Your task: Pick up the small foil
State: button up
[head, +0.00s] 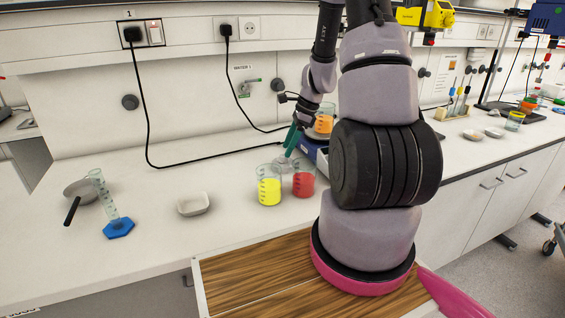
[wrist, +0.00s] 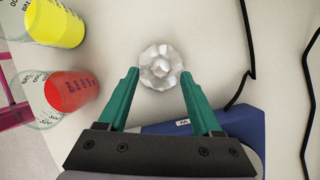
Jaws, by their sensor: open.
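The small foil (wrist: 160,62) is a crumpled silvery-white piece on the white bench, seen from above in the wrist view. My gripper (wrist: 159,76) is open, with its teal fingers pointing toward the foil. In the wrist view the fingertips appear on either side of the foil's near edge, with bench visible between foil and fingers. I cannot tell the height left between them. In the head view the gripper (head: 290,143) points down behind the beakers, and the foil is hard to make out there.
A beaker of yellow liquid (head: 269,190) and one of red liquid (head: 304,180) stand close to the gripper. A blue device (head: 312,149) bearing an orange-filled beaker (head: 324,122) is beside it. A white dish (head: 193,204) sits to the left. Black cables run behind.

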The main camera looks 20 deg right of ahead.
aim_at(283, 161)
jog(key=x, duration=0.3)
jog(key=shift+f, duration=0.15)
jog(key=shift+c, duration=0.3)
grip_shut()
